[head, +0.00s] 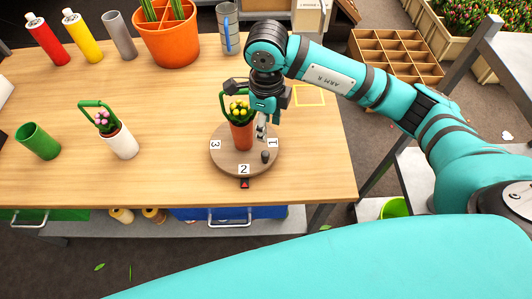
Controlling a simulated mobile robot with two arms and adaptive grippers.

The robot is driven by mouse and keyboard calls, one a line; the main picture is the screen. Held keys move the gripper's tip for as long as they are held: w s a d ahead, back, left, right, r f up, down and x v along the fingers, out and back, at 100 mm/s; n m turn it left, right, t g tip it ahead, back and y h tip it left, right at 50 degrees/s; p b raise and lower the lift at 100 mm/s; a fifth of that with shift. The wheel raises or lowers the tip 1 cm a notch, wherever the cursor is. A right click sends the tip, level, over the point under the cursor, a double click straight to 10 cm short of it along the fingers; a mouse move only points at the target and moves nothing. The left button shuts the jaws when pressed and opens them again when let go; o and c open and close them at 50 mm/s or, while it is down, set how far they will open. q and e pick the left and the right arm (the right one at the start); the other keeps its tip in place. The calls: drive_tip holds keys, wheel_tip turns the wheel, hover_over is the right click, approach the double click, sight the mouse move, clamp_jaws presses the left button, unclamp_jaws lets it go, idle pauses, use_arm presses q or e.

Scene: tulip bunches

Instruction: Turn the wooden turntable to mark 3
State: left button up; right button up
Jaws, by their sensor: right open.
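The round wooden turntable (224,163) lies near the front edge of the table. It carries number tags: 3 at its left, 2 at its front and 1 at its right. A dark pointer with a red mark (244,184) sits at its front rim, beside tag 2. A dark knob (265,156) stands on its front right. An orange pot (241,136) with yellow tulips and a green handle stands on it. My right gripper (261,130) is open, pointing down just right of the pot and above the knob. Whether it touches either is unclear. My left gripper is not in view.
A white pot (122,143) with pink tulips and a green cup (38,142) stand at left. Red, yellow and grey cylinders, a divided orange bucket (166,42) and a blue-grey cylinder (229,28) line the back. The table (170,100) between is clear.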

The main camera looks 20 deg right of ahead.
sight(266, 154)
wheel_tip(266, 154, down, 15)
drive_tip(key=p, duration=0.2)
drive_tip(key=shift+w+p, duration=0.1)
drive_tip(key=shift+p, duration=0.25)
drive_tip(key=shift+c, duration=0.3)
clamp_jaws()
